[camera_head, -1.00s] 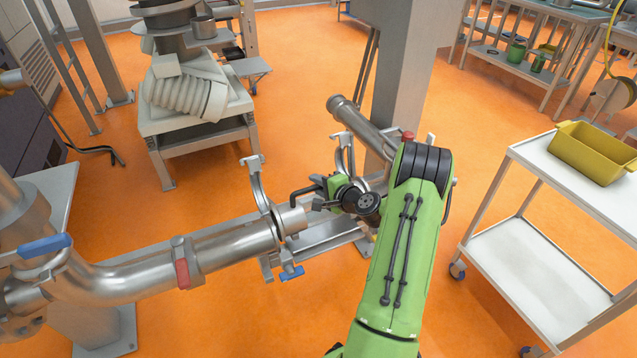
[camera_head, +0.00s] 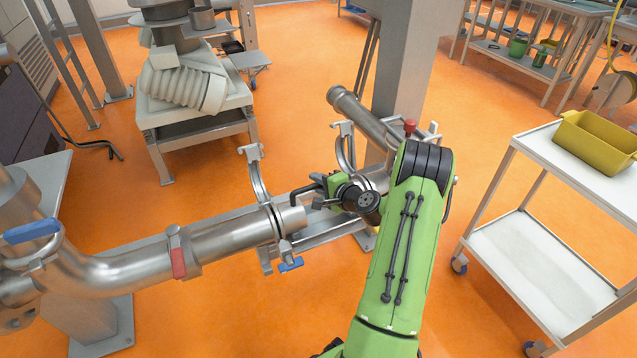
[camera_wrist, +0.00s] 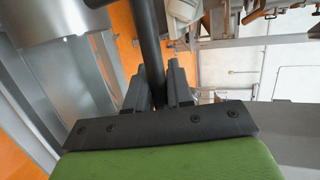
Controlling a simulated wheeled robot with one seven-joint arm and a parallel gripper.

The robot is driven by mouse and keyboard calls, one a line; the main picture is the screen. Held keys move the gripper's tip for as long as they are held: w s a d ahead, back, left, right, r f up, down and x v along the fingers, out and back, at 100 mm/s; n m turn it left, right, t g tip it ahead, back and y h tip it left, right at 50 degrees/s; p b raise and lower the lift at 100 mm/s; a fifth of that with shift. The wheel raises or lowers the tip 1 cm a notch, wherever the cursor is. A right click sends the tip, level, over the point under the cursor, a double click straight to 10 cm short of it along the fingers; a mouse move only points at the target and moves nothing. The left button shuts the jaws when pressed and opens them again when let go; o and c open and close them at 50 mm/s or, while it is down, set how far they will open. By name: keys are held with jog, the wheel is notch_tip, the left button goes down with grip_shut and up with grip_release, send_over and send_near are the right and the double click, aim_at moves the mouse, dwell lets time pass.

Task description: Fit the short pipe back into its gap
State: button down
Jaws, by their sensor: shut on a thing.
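My gripper (camera_head: 318,190) is at the pipe line, left of my green arm. Its fingers are shut on a dark bar (camera_wrist: 150,45), which runs up between them in the wrist view. In the head view a dark bent handle (camera_head: 299,192) shows at the fingers, just above a short bright metal pipe end (camera_head: 292,218). I cannot tell whether this end belongs to the short pipe or the fixed left pipe (camera_head: 225,241). An open clamp (camera_head: 255,172) stands there, with a blue lever (camera_head: 290,265) below. Another raised clamp (camera_head: 345,146) stands at the right pipe (camera_head: 358,112). My wrist hides part of the gap.
A metal rail (camera_head: 330,232) runs under the line. A grey column (camera_head: 402,75) rises behind the right pipe. A white cart (camera_head: 525,190) with a yellow bin (camera_head: 598,145) stands at the right. Orange floor lies open between them.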

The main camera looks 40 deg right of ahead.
jog(key=shift+f, duration=0.1)
jog(key=c, duration=0.9)
grip_release()
jog(key=shift+s+f, duration=0.15)
jog(key=p+v, duration=0.2)
jog(key=v, duration=1.3)
jog(key=shift+s+r, duration=0.2)
jog(key=shift+r, duration=0.05)
jog(key=shift+a, duration=0.1)
